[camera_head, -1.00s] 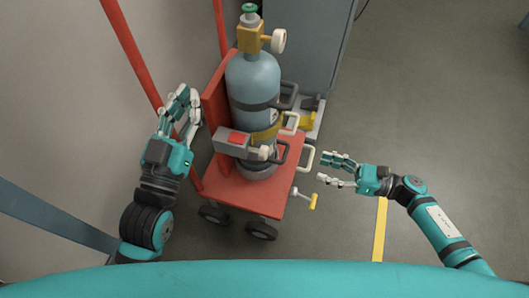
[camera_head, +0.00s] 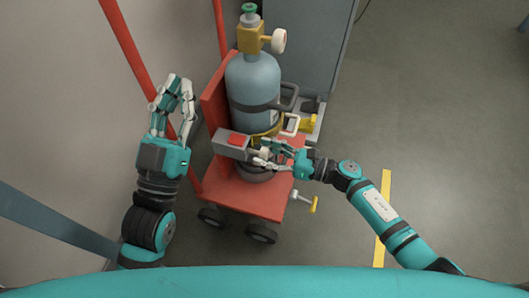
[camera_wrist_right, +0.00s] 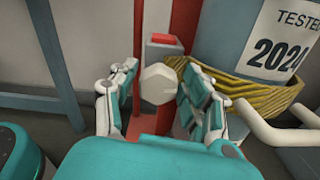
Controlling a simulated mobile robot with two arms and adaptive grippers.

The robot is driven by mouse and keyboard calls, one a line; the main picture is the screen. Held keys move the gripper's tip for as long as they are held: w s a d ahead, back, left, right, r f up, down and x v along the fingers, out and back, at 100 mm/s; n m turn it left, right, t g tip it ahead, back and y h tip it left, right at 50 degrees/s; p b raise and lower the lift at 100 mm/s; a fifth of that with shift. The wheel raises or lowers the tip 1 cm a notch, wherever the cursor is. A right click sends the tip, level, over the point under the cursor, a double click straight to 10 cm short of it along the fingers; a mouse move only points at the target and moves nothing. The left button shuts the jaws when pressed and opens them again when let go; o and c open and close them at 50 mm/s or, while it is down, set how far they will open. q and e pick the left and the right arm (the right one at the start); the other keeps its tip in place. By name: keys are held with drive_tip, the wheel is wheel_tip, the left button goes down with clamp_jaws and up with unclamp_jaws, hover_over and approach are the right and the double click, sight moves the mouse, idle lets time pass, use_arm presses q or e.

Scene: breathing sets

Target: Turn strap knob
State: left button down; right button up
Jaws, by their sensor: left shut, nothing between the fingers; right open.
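The strap knob (camera_wrist_right: 157,84) is a pale faceted knob on the end of a grey box with a red top (camera_head: 233,143), mounted at the front of the gas cylinder (camera_head: 252,80). My right gripper (camera_head: 262,153) is open, with its fingers around the knob area. In the right wrist view the knob sits between the two open fingers (camera_wrist_right: 160,92), with gaps showing on both sides. In the head view the fingers partly hide the knob. My left gripper (camera_head: 172,108) is shut and empty, left of the cart.
The cylinder stands on a red wheeled cart (camera_head: 250,202). A yellow strap (camera_wrist_right: 232,88) wraps the cylinder. Handles (camera_head: 290,124) and a yellow-ended lever (camera_head: 313,203) stick out at the right. A grey cabinet (camera_head: 308,50) stands behind. Floor at right is clear.

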drive_tip(key=shift+w+a, duration=0.1)
drive_tip(key=shift+a, duration=0.2)
drive_tip(key=c, duration=0.9)
drive_tip(key=shift+m, duration=0.3)
